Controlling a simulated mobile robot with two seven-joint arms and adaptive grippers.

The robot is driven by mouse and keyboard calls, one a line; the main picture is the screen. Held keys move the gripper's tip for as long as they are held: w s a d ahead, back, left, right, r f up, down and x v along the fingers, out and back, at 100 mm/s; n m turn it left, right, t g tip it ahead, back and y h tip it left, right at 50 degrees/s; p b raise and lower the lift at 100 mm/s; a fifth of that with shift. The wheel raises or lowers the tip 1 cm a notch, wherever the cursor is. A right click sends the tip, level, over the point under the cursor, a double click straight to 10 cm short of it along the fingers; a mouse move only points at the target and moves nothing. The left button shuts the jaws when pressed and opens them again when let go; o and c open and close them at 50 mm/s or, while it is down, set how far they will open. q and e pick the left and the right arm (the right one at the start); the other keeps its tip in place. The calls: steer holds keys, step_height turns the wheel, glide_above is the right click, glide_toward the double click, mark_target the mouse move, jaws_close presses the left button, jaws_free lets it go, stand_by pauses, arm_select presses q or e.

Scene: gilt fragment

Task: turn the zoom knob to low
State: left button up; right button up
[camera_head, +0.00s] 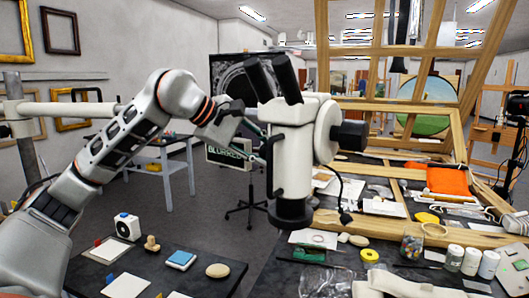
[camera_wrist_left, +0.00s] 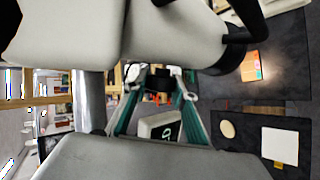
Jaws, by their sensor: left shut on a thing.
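The microscope (camera_head: 294,160) is a pale body with two black eyepieces, standing in the middle of the head view. My left arm comes in from the left, and my left gripper (camera_head: 257,148) is at the microscope's left side. The gripper is shut on a small dark part, which I take to be the zoom knob (camera_wrist_left: 160,78), between the teal fingers in the wrist view. The knob is mostly hidden by the fingers, and its setting cannot be read. A small sign reading "BLURRED" (camera_head: 226,157) shows behind the gripper. My right gripper is not in view.
A dark bench (camera_head: 215,280) at front left holds cards, a blue block and pale stones. The right bench is crowded with jars (camera_head: 411,246), papers and an orange cloth (camera_head: 447,181). A wooden frame (camera_head: 400,105) stands behind. A dark knob (camera_head: 349,135) juts from the microscope's right side.

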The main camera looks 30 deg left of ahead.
arm_select(q)
steer(key=n+g, duration=0.1)
steer(key=g, duration=0.3)
steer(key=shift+g+y, duration=0.3)
steer(key=shift+g, duration=0.1)
steer(key=shift+f, duration=0.1)
stand_by(0.4)
steer(key=o, duration=1.1)
steer(key=shift+r, duration=0.2)
steer(key=v, duration=1.1)
steer(key=shift+a+r, duration=0.15)
steer(key=shift+r, duration=0.2)
